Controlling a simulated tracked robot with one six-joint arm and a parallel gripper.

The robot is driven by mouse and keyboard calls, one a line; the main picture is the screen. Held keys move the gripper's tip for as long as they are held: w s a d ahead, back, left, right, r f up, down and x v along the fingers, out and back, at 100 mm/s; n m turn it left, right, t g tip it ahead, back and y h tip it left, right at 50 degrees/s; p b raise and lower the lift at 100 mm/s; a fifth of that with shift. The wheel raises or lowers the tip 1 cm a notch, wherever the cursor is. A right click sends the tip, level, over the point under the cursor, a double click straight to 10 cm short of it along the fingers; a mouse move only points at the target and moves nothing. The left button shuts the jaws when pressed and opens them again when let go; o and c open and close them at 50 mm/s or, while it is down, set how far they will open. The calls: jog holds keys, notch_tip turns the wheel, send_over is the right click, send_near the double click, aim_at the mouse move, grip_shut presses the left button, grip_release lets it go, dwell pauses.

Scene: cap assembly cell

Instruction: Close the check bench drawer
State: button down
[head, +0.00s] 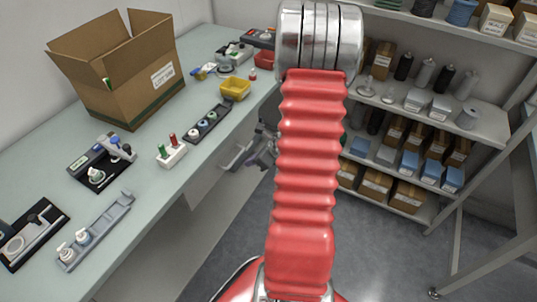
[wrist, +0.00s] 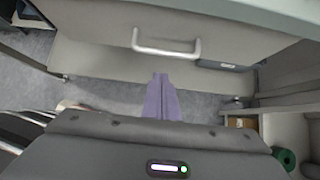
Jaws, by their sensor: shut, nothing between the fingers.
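The drawer front (wrist: 100,50) is a pale grey panel under the bench top in the wrist view. Its light bar handle (wrist: 165,52) is near the upper middle. My gripper (wrist: 160,78) has purple fingers, closed together and empty, pointing toward the panel just below the handle and apart from it. In the head view my gripper (head: 264,153) is partly hidden behind my red arm, beside the bench front. A grey handle bar (head: 236,158) shows to its left. I cannot tell how far the drawer stands out.
The bench top (head: 150,190) holds a cardboard box (head: 140,85), a yellow bin (head: 235,88) and several small fixtures. Shelves (head: 450,118) with boxes and spools stand at the right. A green roll (wrist: 285,158) lies at the lower right of the wrist view. Grey floor is open between.

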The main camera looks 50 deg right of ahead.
jog(key=v, duration=0.9)
jog(key=shift+s+r, duration=0.25)
jog(key=shift+s, duration=0.1)
dwell(0.3)
jog(key=s+a+r+n, duration=0.1)
jog(key=a+r+n, duration=0.6)
jog(key=a+n, duration=0.4)
jog(key=s+a+r+n+g+h, duration=0.1)
jog(key=s+a+r+n, duration=0.1)
jog(key=a+r+n, duration=0.5)
jog(key=s+a+r+n+g, duration=0.1)
jog(key=a+r+n, duration=0.6)
jog(key=a+n, duration=0.8)
jog(key=shift+s+r+n, duration=0.35)
jog(key=shift+s+n, duration=0.15)
jog(key=shift+a, duration=0.1)
